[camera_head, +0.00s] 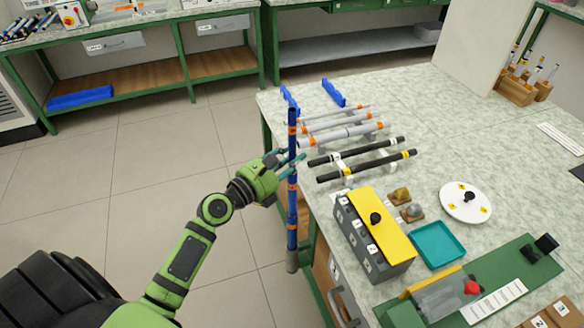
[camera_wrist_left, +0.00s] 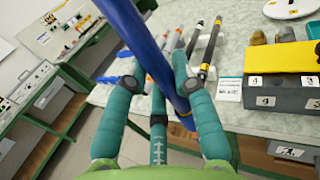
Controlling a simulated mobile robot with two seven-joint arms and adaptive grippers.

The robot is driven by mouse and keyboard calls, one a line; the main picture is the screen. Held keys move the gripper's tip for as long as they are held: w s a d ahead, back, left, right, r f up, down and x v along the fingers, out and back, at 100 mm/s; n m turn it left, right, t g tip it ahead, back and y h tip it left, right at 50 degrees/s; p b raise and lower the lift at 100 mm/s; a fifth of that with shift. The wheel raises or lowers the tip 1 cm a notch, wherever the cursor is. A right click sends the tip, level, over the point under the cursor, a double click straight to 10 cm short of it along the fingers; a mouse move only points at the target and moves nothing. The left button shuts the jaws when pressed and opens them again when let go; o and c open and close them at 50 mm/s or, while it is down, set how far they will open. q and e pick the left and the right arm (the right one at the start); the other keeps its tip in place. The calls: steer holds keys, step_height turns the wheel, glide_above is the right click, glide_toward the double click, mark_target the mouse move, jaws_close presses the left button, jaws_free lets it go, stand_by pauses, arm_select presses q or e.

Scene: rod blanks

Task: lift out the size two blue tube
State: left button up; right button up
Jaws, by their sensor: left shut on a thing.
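A long blue tube (camera_head: 292,235) with orange bands and a grey lower end stands nearly upright in the air, just off the left edge of the table. My left gripper (camera_head: 286,165) is shut on it, around its upper middle. In the left wrist view the blue tube (camera_wrist_left: 136,35) runs slanting between the teal fingers of my left gripper (camera_wrist_left: 158,85). No size mark on the tube can be read. Two blue holders (camera_head: 333,92) on the table hold no tube. My right gripper is not in view.
Grey tubes (camera_head: 350,133) with orange bands and black tubes (camera_head: 375,165) lie on holders right of the blue tube. A grey box with a yellow top (camera_head: 380,222), teal tray (camera_head: 438,245) and white disc (camera_head: 466,202) stand further right. Floor left of the table is clear.

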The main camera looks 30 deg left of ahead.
arm_select(q)
steer(key=shift+r+p, duration=0.45)
steer(key=shift+r, duration=0.25)
step_height(320, 180, up, 11)
steer(key=p, duration=0.4)
steer(key=shift+f, duration=0.1)
step_height(320, 180, up, 16)
steer(key=p, duration=0.3)
glide_above(290, 113)
steer(key=w, duration=0.1)
steer(key=shift+a+f, duration=0.1)
steer(key=shift+a, duration=0.15)
